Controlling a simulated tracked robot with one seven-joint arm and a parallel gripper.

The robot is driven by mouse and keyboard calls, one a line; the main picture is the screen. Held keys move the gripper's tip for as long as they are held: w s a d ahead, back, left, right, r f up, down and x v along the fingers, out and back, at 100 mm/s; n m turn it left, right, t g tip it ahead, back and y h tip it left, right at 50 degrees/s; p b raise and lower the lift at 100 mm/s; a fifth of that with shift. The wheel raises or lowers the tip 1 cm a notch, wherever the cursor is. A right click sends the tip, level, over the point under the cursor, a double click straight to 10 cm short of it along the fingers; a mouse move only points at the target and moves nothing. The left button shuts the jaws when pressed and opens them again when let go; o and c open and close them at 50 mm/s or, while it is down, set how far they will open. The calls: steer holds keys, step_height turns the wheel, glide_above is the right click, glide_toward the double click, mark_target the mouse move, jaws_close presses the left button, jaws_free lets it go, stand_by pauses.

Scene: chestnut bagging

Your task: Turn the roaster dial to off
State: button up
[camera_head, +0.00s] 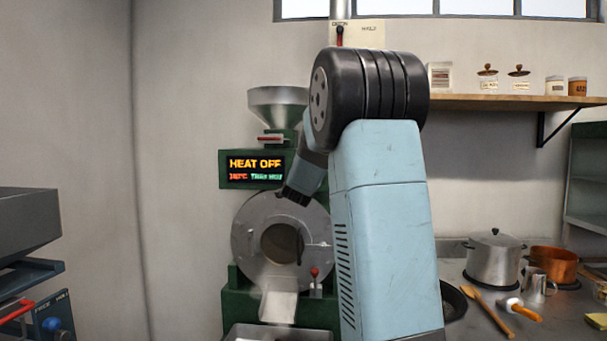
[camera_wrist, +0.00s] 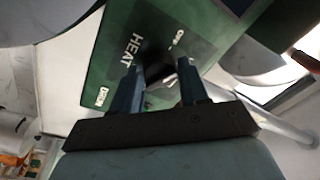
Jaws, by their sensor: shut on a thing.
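The green roaster (camera_head: 236,308) stands against the wall, with a round metal front, a hopper on top and a lit display (camera_head: 255,169) that reads "HEAT OFF", with smaller text below. In the head view my gripper (camera_head: 294,196) is at the right of the display, and the dial is hidden there. In the wrist view my gripper (camera_wrist: 161,68) has its two fingers on either side of the dark dial (camera_wrist: 156,58), shut on it. The dial is on a dark plate marked "HEAT", with "OFF" beside it. The dial's pointer is too dark to read.
A counter on the right holds a lidded pot (camera_head: 493,261), a copper pan (camera_head: 553,266) and a wooden spoon (camera_head: 488,310). A shelf (camera_head: 480,102) with jars is above. A small lever (camera_head: 314,274) sticks out low on the roaster front. Dark equipment (camera_head: 28,222) stands at the left.

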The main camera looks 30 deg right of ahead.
steer(key=shift+s+d+n+y, duration=0.1)
steer(key=shift+d+n+y, duration=0.1)
steer(key=shift+n, duration=1.15)
steer(key=shift+w+d+n+y, duration=0.1)
steer(key=shift+n+y, duration=0.1)
steer(key=shift+n, duration=1.2)
steer(key=shift+s+d+n+y, duration=0.1)
steer(key=shift+n+y, duration=0.1)
steer(key=shift+n, duration=1.15)
steer(key=shift+f, duration=0.1)
steer(key=o, duration=1)
steer(key=shift+a, duration=0.1)
steer(key=v, duration=1.3)
steer(key=shift+s+f, duration=0.3)
